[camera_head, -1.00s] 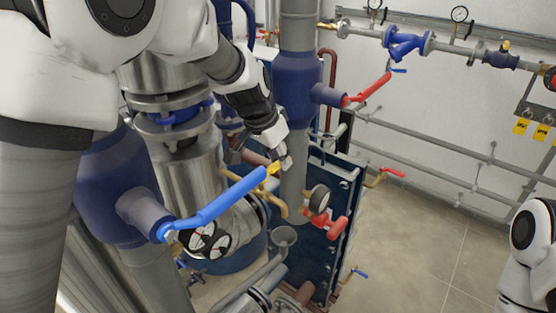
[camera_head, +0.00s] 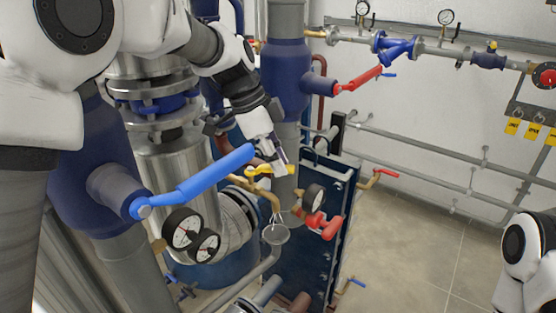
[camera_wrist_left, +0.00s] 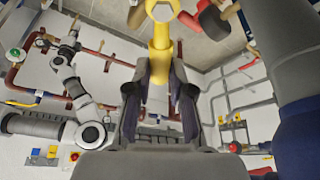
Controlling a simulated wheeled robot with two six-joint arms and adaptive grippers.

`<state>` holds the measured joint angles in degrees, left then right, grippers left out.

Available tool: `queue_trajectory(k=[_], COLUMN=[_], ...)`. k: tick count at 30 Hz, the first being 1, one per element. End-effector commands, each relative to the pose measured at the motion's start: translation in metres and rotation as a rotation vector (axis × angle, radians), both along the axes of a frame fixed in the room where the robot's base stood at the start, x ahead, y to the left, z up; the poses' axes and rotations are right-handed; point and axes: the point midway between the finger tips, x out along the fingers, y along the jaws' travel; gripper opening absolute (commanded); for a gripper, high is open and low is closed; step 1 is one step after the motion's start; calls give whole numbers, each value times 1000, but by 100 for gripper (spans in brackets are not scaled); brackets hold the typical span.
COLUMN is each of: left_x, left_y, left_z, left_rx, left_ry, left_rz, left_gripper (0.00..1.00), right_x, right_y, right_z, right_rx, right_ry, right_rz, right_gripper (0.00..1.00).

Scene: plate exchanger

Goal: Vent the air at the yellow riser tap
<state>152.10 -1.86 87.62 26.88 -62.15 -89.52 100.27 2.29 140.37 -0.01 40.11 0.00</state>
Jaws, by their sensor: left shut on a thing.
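The yellow riser tap (camera_head: 256,171) sits on a brass pipe beside the grey riser in the head view. My left gripper (camera_head: 281,168) is shut on its yellow handle from above right. In the left wrist view the yellow handle (camera_wrist_left: 160,60) stands between the two dark fingers of my left gripper (camera_wrist_left: 159,85). Below the tap's brass spout (camera_head: 275,204) is a grey funnel (camera_head: 276,236), with thin pale streaks above it that look like water. My right arm shows at the right edge; its gripper is too small to read in the left wrist view (camera_wrist_left: 74,28).
A large blue lever (camera_head: 200,184) slants close to the left of the tap. Two round gauges (camera_head: 183,229) are below it. A red-handled valve (camera_head: 324,225) and a small gauge (camera_head: 314,197) are right of the funnel. Open floor (camera_head: 410,240) lies further right.

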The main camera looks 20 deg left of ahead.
Motion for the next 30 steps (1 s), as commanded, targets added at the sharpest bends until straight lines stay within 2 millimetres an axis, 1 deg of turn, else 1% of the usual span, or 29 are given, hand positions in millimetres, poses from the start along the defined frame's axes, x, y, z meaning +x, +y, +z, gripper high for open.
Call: queue_trajectory(k=[1, 9, 15, 21, 30], left_x=[0, -12, -19, -24, -26], left_y=[0, 0, 1, 2, 3], left_z=[3, 4, 5, 6, 6], left_rx=[-2, -1, -1, 0, 1], left_ry=[-8, -10, -10, -12, -14], left_rz=[-42, -288, -431, -523, -570], left_gripper=[0, 0, 0, 0, 0], right_x=[0, 0, 0, 0, 0], right_y=[0, 0, 0, 0, 0], right_z=[0, 1, 3, 4, 5], right_rx=[0, 0, 0, 0, 0], right_ry=[0, 0, 0, 0, 0], right_rz=[0, 0, 0, 0, 0], right_gripper=[0, 0, 0, 0, 0])
